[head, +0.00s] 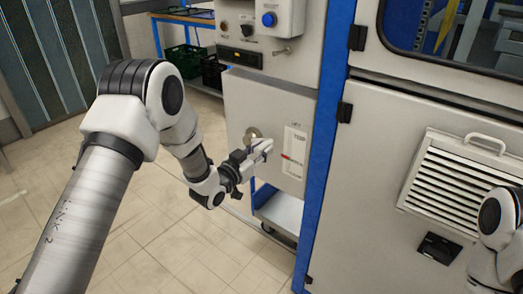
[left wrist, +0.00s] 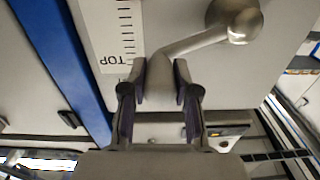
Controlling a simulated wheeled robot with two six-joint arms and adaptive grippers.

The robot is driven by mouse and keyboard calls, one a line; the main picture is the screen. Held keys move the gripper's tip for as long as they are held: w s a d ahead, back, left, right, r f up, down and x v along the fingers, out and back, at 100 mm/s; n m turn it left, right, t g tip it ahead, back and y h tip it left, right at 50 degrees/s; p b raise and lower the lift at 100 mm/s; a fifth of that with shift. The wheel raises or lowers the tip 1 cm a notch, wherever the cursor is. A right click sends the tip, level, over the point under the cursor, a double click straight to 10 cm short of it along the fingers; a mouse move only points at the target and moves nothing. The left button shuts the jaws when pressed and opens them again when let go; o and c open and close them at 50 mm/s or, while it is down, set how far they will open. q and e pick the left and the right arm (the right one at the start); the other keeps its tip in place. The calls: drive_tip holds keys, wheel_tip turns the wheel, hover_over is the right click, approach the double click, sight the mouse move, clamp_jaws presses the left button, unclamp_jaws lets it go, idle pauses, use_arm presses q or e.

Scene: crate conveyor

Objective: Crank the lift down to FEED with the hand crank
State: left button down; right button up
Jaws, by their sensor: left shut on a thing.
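The hand crank's round metal hub (head: 252,135) sits on the front of the grey cabinet. My left gripper (head: 258,156) is at the crank, just below the hub. In the left wrist view my left gripper (left wrist: 160,92) is shut on the crank's grip, with the grip between its fingers; the bent metal arm (left wrist: 190,42) runs from there to the hub (left wrist: 234,18). The lift scale (head: 295,152) is a white label right of the crank, with TOP near its upper end and a red pointer (head: 287,157) around mid-height. FEED is not legible. My right gripper is out of frame.
A control box (head: 262,25) with knobs and a blue button is above the crank. A blue post (head: 322,140) stands just right of the scale, beside a vented grey panel (head: 460,185). A low cart (head: 278,212) is below. Open tiled floor lies left.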

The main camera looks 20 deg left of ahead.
use_arm(q)
drive_tip(key=r, duration=0.1)
drive_tip(key=a+r+n, duration=0.1)
drive_tip(key=r+n+p, duration=0.1)
drive_tip(key=shift+w+a, duration=0.35)
drive_tip(key=c, duration=0.9)
unclamp_jaws()
drive_tip(key=shift+o, duration=0.2)
drive_tip(key=shift+a, duration=0.1)
drive_tip(key=shift+s, duration=0.1)
drive_tip(key=v, duration=1.1)
drive_tip(key=shift+s, duration=0.4)
drive_tip(key=shift+a, duration=0.1)
